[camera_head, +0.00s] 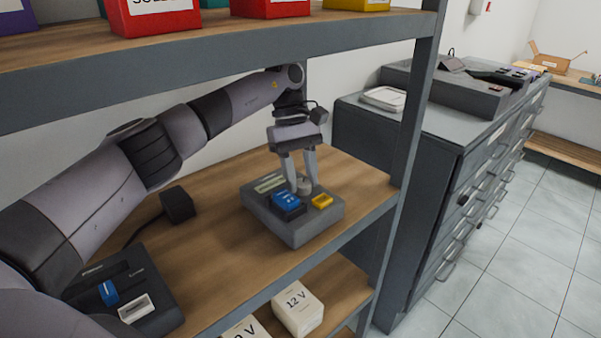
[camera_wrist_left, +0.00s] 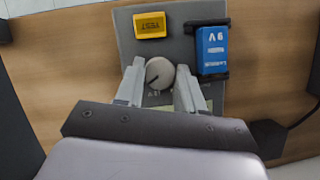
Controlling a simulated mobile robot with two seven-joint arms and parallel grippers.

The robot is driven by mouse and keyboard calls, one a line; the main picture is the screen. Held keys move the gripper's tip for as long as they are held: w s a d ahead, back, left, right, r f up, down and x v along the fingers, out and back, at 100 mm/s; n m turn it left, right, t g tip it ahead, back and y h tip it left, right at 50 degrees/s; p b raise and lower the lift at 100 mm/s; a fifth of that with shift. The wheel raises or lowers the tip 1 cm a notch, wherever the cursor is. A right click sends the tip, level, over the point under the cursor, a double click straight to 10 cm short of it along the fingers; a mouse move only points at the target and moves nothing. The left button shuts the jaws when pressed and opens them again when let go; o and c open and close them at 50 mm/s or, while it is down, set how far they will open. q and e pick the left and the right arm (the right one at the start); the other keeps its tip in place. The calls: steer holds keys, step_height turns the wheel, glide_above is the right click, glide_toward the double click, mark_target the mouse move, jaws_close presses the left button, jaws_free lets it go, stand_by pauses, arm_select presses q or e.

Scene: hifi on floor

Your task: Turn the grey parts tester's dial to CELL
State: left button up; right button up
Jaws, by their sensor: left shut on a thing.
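The grey parts tester (camera_head: 294,230) sits on the wooden shelf, with a blue battery block (camera_head: 287,200) and a yellow button (camera_head: 321,201) on its top. Its round grey dial (camera_head: 304,186) also shows in the left wrist view (camera_wrist_left: 159,72), with a dark pointer line toward the lower left of that picture. My left gripper (camera_head: 302,187) reaches down from above, shut on the dial, one finger on each side. The dial's markings are partly hidden by the fingers, and I cannot read which position the pointer is at. My right gripper is not in view.
Red boxes (camera_head: 155,16) stand on the shelf above. Boxes marked 12 V (camera_head: 298,307) are below. The shelf post (camera_head: 405,130) stands right of the tester.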

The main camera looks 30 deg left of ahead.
arm_select(q)
steer(key=shift+m, duration=0.6)
steer(key=shift+y, duration=0.3)
steer(key=o, duration=0.8)
